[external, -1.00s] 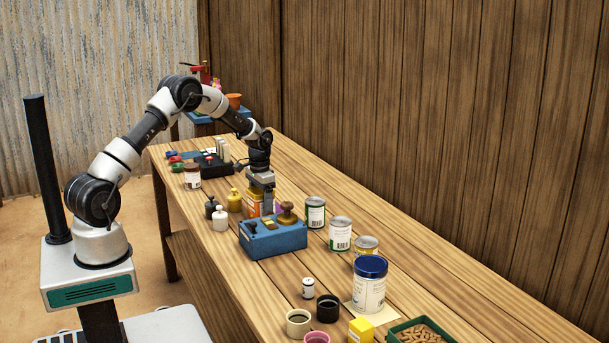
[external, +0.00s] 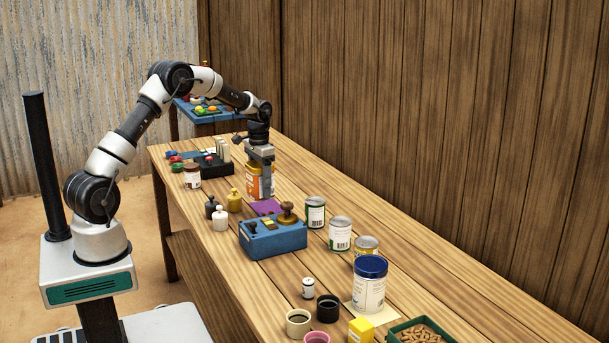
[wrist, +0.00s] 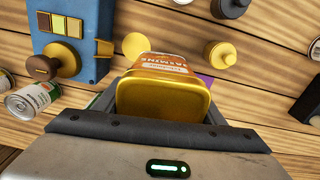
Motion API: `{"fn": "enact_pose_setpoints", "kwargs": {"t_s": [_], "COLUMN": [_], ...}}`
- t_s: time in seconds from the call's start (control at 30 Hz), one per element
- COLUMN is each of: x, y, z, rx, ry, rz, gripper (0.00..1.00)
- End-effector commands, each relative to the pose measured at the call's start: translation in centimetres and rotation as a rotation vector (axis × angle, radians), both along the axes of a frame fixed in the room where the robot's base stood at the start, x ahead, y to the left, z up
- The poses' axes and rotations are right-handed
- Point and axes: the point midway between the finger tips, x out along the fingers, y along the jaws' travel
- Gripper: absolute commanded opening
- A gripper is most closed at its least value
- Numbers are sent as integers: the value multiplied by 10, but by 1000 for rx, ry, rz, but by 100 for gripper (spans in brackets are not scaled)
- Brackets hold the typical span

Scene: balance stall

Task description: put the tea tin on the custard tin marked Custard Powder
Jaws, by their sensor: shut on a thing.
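The tea tin is orange with a gold top. My gripper (external: 264,178) is shut on the tea tin (external: 254,181) and holds it upright above a purple patch on the table. In the wrist view the tea tin (wrist: 162,97) sits between the jaws, gold end towards the camera, with "Jasmine" partly readable on its orange side. A large cream tin with a blue lid (external: 369,285) stands on a pale sheet near the front right. A shorter yellow tin (external: 366,246) stands behind it. Which tin is marked Custard Powder cannot be read.
Small jars (external: 299,322) and a green tray (external: 420,329) are at the front.

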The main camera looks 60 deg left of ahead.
Motion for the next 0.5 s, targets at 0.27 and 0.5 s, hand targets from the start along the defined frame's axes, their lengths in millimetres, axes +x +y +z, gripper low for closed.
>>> {"fn": "enact_pose_setpoints", "kwargs": {"t_s": [0.27,0.5], "x": [1,1], "y": [0,1], "z": [19,94], "rx": [1,4], "ry": [-3,-9], "rz": [0,0], "gripper": [35,35]}}
